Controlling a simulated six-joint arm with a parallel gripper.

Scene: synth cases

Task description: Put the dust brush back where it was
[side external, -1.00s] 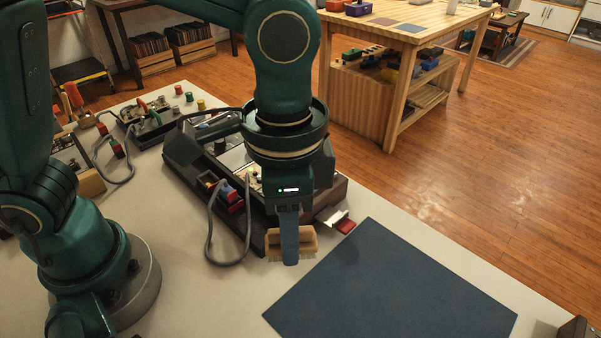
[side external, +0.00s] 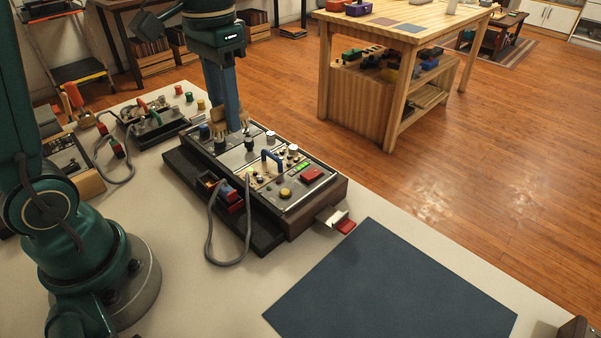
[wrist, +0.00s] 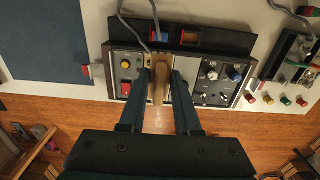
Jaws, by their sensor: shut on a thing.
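The dust brush (wrist: 157,88) shows in the wrist view as a tan block between my fingers, over the console's panel. My gripper (wrist: 159,74) is shut on it. In the side view my gripper (side external: 233,129) points down over the far-left part of the console (side external: 320,208). There the brush is mostly hidden by the fingers; only bits of tan show beside them. I cannot tell whether the bristles touch the panel. The console is dark with wooden sides, knobs, a blue handle and a red button.
A dark blue mat (side external: 395,285) lies on the bench at the front right. A small red and white piece (side external: 338,220) juts from the console's near end. A grey cable (side external: 211,235) loops beside it. Colored caps (side external: 189,97) and another device (side external: 152,125) stand at the back left.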

